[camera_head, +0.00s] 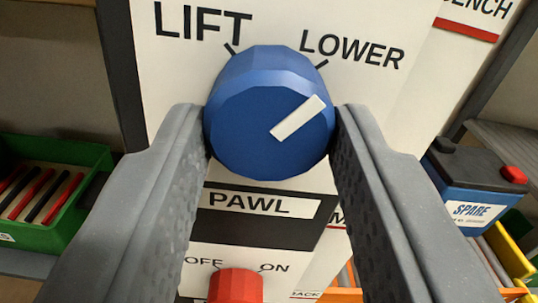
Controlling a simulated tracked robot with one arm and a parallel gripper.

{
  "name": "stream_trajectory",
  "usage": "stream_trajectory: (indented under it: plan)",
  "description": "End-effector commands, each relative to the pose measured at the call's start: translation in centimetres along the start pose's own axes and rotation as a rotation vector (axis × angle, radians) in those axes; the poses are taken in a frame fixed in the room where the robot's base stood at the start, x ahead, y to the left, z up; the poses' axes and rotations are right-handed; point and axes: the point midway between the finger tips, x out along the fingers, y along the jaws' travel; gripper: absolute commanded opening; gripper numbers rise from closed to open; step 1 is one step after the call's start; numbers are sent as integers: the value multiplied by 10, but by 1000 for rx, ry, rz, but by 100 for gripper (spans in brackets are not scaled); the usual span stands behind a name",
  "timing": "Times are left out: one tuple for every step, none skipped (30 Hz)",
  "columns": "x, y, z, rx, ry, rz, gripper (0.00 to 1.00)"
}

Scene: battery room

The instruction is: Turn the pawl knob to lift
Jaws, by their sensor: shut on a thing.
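The LIFT mark is at the knob's upper left. My gripper (270,128) is shut on the knob, with one grey finger against its left side and one against its right side. The fingers hide parts of the panel on both sides.
A red knob (236,286) with OFF and ON marks is below, between my fingers. A green bin (75,152) with red and black sticks is at the left. A blue battery marked SPARE (470,190) and yellow and orange bins stand at the right.

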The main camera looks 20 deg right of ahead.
Motion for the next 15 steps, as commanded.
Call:
stream_trajectory:
  plan:
    - [0,1,-5,-34,-4,-1,13]
    - [0,1,-5,-54,-4,-1,13]
    - [0,2,-6,-83,-4,0,13]
    - [0,2,-5,-104,-4,0,13]
    - [0,2,-5,-127,-5,-1,13]
    - [0,1,-4,-157,-5,-2,13]
    - [0,1,-4,-179,-6,-2,13]
    - [0,1,-4,-202,-6,-2,13]
    - [0,1,-4,-232,-5,-2,13]
    - [0,1,-5,-255,-5,-2,13]
    - [0,1,-5,-280,-4,-2,13]
    - [0,2,-5,-312,-3,-2,13]
    - [0,2,-5,-337,-3,-2,13]
    - [0,1,-5,-364,-2,-2,13]
    - [0,1,-5,-400,-2,-3,13]
